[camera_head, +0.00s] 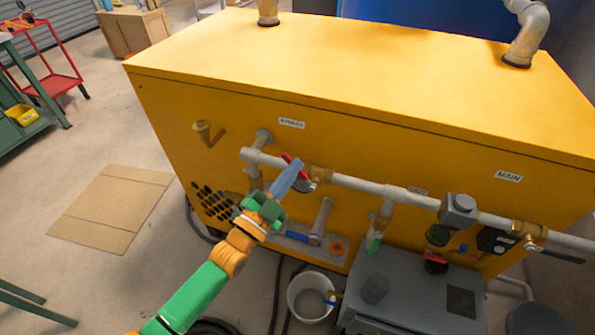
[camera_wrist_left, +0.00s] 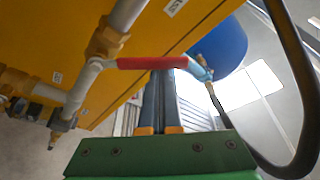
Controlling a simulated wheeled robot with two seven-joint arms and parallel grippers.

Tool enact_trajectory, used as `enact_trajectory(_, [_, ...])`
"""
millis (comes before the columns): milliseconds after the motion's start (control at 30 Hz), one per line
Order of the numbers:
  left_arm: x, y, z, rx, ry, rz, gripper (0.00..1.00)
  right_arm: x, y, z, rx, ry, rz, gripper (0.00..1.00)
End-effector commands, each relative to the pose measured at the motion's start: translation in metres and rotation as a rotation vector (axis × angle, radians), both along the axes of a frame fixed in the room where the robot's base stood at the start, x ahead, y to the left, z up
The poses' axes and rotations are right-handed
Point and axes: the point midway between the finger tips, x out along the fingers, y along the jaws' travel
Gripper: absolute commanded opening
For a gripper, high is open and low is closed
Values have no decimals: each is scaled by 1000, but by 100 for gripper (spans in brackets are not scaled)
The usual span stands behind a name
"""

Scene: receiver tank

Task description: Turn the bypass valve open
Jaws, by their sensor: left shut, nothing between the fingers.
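The bypass valve has a brass body (camera_head: 321,174) on the grey pipe and a red lever handle (camera_head: 287,158). In the left wrist view the red handle (camera_wrist_left: 150,63) sticks out crosswise to the pipe, beside the brass fitting (camera_wrist_left: 105,40). My left gripper (camera_head: 297,165) is shut and empty, its blue-grey fingertips at the red handle and hiding part of it in the head view. In the left wrist view the fingertips (camera_wrist_left: 165,76) end right at the handle's underside; I cannot tell whether they touch. My right gripper is not in view.
The yellow tank housing (camera_head: 370,85) stands close behind the pipe. A grey box unit (camera_head: 415,290) and a white bucket (camera_head: 310,296) stand below. The main valve (camera_head: 530,235) is at the right. A cardboard sheet (camera_head: 112,210) lies on open floor at left.

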Motion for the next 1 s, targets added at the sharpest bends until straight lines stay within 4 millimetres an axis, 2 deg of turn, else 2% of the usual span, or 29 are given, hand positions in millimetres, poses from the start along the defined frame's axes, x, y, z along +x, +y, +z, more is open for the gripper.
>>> enact_trajectory(500, [7,21,-28,-394,133,2,0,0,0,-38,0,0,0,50])
enact_trajectory(1000, [9,29,-47,-692,230,1,0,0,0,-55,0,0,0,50])
